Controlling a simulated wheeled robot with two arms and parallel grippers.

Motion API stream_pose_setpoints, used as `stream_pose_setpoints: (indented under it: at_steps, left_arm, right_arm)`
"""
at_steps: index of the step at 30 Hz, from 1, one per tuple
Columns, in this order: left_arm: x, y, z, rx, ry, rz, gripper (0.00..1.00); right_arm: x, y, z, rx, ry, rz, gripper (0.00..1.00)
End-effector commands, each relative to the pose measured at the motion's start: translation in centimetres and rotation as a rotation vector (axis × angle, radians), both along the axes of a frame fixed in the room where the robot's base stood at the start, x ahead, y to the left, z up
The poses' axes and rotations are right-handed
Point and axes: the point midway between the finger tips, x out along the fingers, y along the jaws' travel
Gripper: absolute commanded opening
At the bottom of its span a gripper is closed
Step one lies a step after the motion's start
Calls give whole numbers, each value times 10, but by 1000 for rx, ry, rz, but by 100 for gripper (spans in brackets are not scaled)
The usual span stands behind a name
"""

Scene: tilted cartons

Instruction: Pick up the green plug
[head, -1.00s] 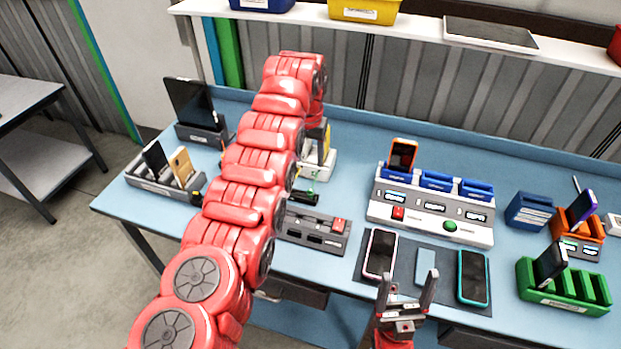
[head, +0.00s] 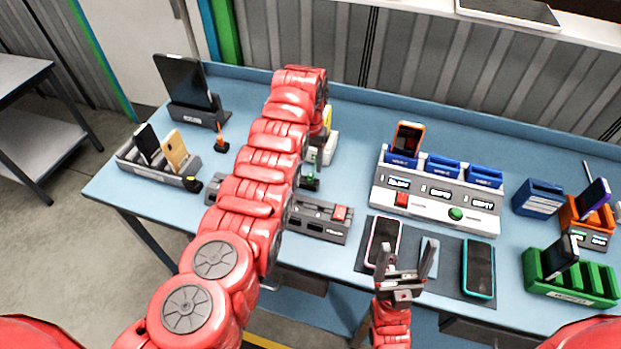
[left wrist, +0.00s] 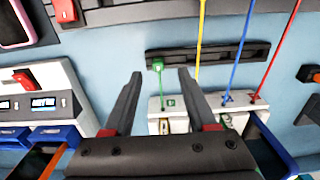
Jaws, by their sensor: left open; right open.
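The green plug (left wrist: 157,63) shows in the left wrist view at one end of a dark rack (left wrist: 225,57). A thin green cable runs from it to a white block (left wrist: 180,118). My left gripper (left wrist: 160,73) is open, with its fingertips on either side of the plug in the picture; I cannot tell how far above it they are. In the head view a small green spot (head: 310,176) shows beside my red left arm, which hides much of that area and most of the left gripper. My right gripper (head: 407,264) is open and empty near the front of the table.
A grey strip with a red switch (head: 339,213) lies in front. A white console (head: 425,205) and a mat with phones (head: 479,267) are to the right. Bare table shows behind the console.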

Motion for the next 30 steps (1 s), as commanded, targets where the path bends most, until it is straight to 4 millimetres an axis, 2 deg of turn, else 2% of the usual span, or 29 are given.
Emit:
stream_pose_setpoints:
  at_steps: [7, 9, 13, 21, 23, 30]
  left_arm:
    - [2, -3, -20, -1, -3, 0, 57]
    - [1, -3, -35, -1, 1, 0, 57]
    - [2, -4, -53, 0, -1, 0, 57]
    - [2, -4, -52, -1, -3, 0, 57]
    - [2, -4, -52, -1, -3, 0, 48]
    - [2, -4, -53, -1, -2, 0, 5]
  right_arm:
    - [0, 0, -12, 0, 0, 0, 79]
    - [0, 0, -28, 0, 0, 0, 79]
    - [0, 0, -44, 0, 0, 0, 79]
    - [0, 0, -42, 0, 0, 0, 79]
    - [0, 0, -42, 0, 0, 0, 79]
    - [0, 0, -42, 0, 0, 0, 79]
